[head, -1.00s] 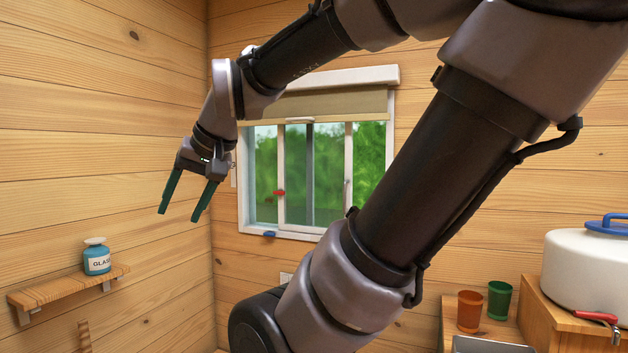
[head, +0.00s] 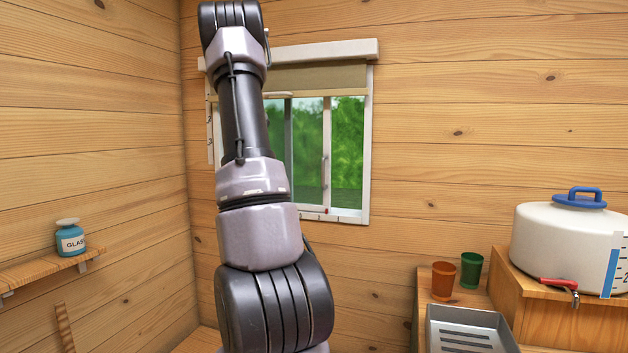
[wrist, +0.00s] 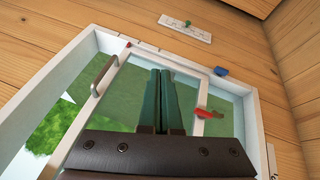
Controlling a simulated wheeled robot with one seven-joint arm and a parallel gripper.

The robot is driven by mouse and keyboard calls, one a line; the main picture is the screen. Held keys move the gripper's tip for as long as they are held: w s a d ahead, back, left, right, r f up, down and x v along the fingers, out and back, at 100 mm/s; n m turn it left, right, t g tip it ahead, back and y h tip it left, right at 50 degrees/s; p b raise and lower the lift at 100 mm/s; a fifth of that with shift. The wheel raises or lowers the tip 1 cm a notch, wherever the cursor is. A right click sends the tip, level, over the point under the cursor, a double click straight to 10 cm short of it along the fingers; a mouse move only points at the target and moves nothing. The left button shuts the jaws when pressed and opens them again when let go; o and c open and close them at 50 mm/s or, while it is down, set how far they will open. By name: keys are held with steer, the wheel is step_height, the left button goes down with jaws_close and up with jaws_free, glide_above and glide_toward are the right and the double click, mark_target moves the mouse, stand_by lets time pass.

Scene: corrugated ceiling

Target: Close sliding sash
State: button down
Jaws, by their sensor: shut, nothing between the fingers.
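The window (head: 366,150) is in the back wall, partly behind my arm in the head view. Its sash has an upright bar handle (head: 325,170), also seen at the left in the wrist view (wrist: 103,75). The handle stile stands apart from the frame's right side in the head view. A red latch (wrist: 208,113) sits on the stile at the right in the wrist view. My gripper (wrist: 166,72) is shut and empty, its green fingers together in front of the pane between handle and latch. Contact cannot be told. My arm hides the gripper in the head view.
A blue piece (wrist: 221,71) sits on the window frame near the latch. A jar (head: 70,238) stands on the left shelf; cups (head: 443,281), a tray (head: 430,325) and a white tank (head: 560,245) are at right.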

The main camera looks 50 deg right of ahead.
steer(key=shift+s+d+f+m+g+h, duration=0.35)
steer(key=shift+s+d+f, duration=0.5)
steer(key=shift+d+f, duration=1.65)
steer(key=shift+s+d+f+m+g+h, duration=0.1)
steer(key=shift+s+d+f+g, duration=0.7)
steer(key=shift+d, duration=2.85)
steer(key=shift+s+d+f+m+g+h, duration=0.2)
steer(key=shift+s+d+f, duration=0.65)
steer(key=shift+d+f, duration=1.9)
steer(key=shift+d+r, duration=0.3)
steer(key=shift+d, duration=0.05)
steer(key=s+d, duration=0.5)
steer(key=s, duration=0.8)
steer(key=shift+s+d, duration=0.1)
steer(key=shift+d, duration=0.05)
